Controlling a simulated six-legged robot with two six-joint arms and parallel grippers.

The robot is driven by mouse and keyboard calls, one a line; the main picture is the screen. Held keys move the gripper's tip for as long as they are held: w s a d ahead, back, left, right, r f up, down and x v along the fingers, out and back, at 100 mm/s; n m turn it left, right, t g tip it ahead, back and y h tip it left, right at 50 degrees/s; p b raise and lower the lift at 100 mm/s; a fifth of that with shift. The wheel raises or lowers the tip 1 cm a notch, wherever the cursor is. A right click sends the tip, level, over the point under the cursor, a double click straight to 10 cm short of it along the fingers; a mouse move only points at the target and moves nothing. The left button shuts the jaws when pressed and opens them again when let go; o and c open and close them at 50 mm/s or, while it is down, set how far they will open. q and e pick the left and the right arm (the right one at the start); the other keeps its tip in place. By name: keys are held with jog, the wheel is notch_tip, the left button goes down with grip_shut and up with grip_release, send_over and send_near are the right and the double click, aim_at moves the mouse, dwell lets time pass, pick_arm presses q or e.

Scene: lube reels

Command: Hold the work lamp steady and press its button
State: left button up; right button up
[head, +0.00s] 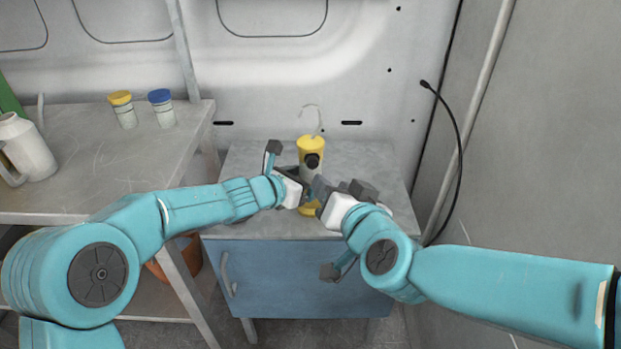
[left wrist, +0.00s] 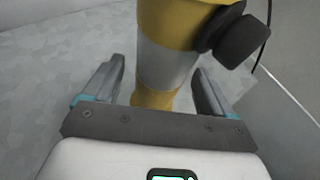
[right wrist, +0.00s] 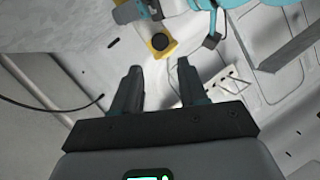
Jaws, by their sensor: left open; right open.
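The work lamp (head: 311,146) stands upright on the blue cabinet's grey top, with a yellow head, pale middle, yellow base and a wire hook. Its black button (head: 312,160) sticks out of the yellow head; it also shows in the left wrist view (left wrist: 240,40). My left gripper (left wrist: 158,75) is open, with one finger on each side of the lamp body and gaps visible. My right gripper (head: 340,186) is open and empty, low and right of the lamp. In the right wrist view, a yellow part with a black disc (right wrist: 160,42) lies beyond its fingertips. My grippers partly hide the lamp's lower body.
The blue cabinet (head: 290,278) stands against the wall. A grey bench (head: 80,150) on the left bears a white jug (head: 30,148) and two jars with yellow (head: 121,98) and blue (head: 159,96) lids. A black cable (head: 459,150) hangs on the right.

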pick_arm(q)
jog(key=shift+x, duration=1)
jog(key=shift+r, duration=0.1)
jog(key=shift+c, duration=0.3)
jog(key=c, duration=1.5)
pick_arm(e)
jog(key=shift+c, duration=0.3)
pick_arm(q)
jog(key=shift+o, duration=0.2)
pick_arm(e)
grip_shut()
